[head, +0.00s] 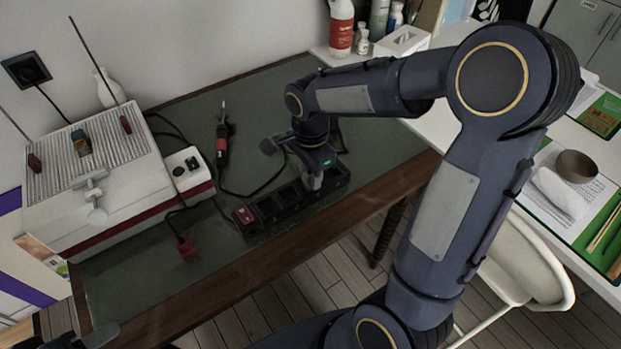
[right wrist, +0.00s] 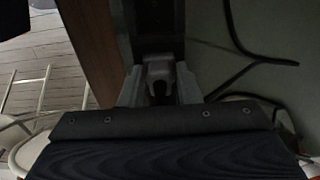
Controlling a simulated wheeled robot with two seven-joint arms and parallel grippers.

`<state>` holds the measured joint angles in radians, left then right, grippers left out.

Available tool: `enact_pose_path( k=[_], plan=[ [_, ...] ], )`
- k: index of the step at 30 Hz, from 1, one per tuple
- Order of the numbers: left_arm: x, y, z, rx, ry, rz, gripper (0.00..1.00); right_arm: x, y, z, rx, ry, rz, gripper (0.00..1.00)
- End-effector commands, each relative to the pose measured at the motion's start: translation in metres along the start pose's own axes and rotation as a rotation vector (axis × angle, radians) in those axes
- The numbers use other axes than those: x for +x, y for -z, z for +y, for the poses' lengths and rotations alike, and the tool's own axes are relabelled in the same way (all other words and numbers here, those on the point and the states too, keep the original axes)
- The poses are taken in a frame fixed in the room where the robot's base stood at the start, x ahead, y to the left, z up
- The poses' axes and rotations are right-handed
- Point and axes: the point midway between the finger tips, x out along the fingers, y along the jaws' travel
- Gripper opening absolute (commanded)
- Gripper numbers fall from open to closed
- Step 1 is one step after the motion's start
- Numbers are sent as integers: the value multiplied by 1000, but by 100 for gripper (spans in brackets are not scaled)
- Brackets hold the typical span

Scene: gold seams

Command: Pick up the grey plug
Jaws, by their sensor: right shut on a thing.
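My right gripper (head: 314,184) reaches down over the right part of the black power strip (head: 268,213) on the green-topped bench. In the right wrist view the grey plug (right wrist: 158,68) sits between the two fingers of my right gripper (right wrist: 160,88), which are shut on it. The dark strip (right wrist: 158,20) shows just beyond the plug. I cannot tell whether the plug's pins are in a socket. In the head view my gripper mostly hides the plug. A dark and grey part at the bottom left edge may be my left gripper (head: 98,336); its jaws are unclear.
A red plug (head: 187,247) lies on the bench (head: 130,285) near a white and red ribbed device (head: 110,205). A soldering iron (head: 222,140) and black cables lie behind the strip. A white chair (head: 525,265) stands right of the bench.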

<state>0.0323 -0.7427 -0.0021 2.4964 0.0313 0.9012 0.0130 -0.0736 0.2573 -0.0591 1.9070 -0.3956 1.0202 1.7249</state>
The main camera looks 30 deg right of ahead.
Motion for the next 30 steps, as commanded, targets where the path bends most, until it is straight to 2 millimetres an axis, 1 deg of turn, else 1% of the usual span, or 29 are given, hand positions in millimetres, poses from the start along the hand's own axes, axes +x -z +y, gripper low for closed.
enact_pose_path(
  k=[6,10,14,17,20,25,27,30],
  plan=[
    [0,0,0,0,0,0,52,-1,0,0,0,0,0,0],
    [-1,0,0,0,0,0,52,-5,0,-1,0,2,0,0],
    [-3,2,2,0,0,0,52,-18,0,-1,1,4,1,0],
    [-6,3,3,0,0,0,52,-35,0,-1,0,6,1,0],
    [-8,4,4,0,0,0,52,-54,-1,16,0,7,0,0],
    [-14,7,6,0,0,0,52,-95,-4,50,0,9,-1,0],
    [-13,7,6,0,0,0,52,-101,-5,69,1,7,-1,0],
    [-14,7,6,0,0,0,52,-111,-8,93,0,6,0,0]
  ],
)
